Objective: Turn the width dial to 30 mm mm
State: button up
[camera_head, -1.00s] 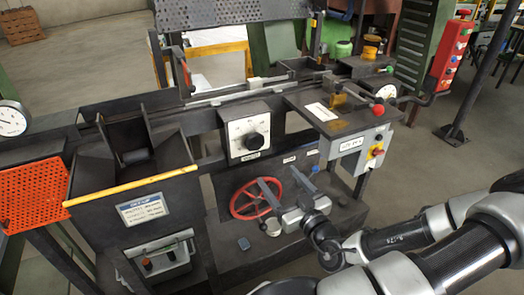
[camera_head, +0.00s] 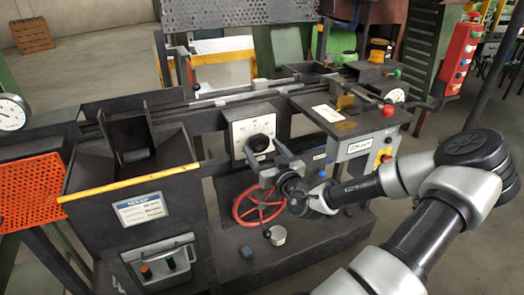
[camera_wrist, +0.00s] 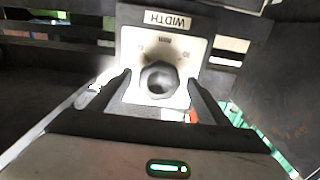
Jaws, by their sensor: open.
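The width dial is a black knob (camera_head: 258,143) on a white scale plate (camera_head: 241,131), set on the front of the machine. In the wrist view the knob (camera_wrist: 158,80) sits on its plate (camera_wrist: 190,47) under an upside-down WIDTH label (camera_wrist: 167,19). My gripper (camera_head: 263,160) is open, just in front of the dial. In the wrist view its two fingers (camera_wrist: 158,88) stand to the left and right of the knob, apart from it. The knob's pointer and the scale numbers are too small or blurred to read.
A red handwheel (camera_head: 258,202) is below the dial. A grey control box with a red button (camera_head: 388,159) is to the right, and a red-knobbed lever (camera_head: 388,110) stands above it. A yellow-edged hopper (camera_head: 130,183) is at the left.

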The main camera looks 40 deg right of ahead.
jog(key=shift+w+d, duration=0.1)
jog(key=shift+w, duration=0.4)
jog(key=c, duration=1.1)
jog(key=shift+o, duration=0.2)
jog(key=shift+r, duration=0.1)
jog(key=shift+p, duration=0.55)
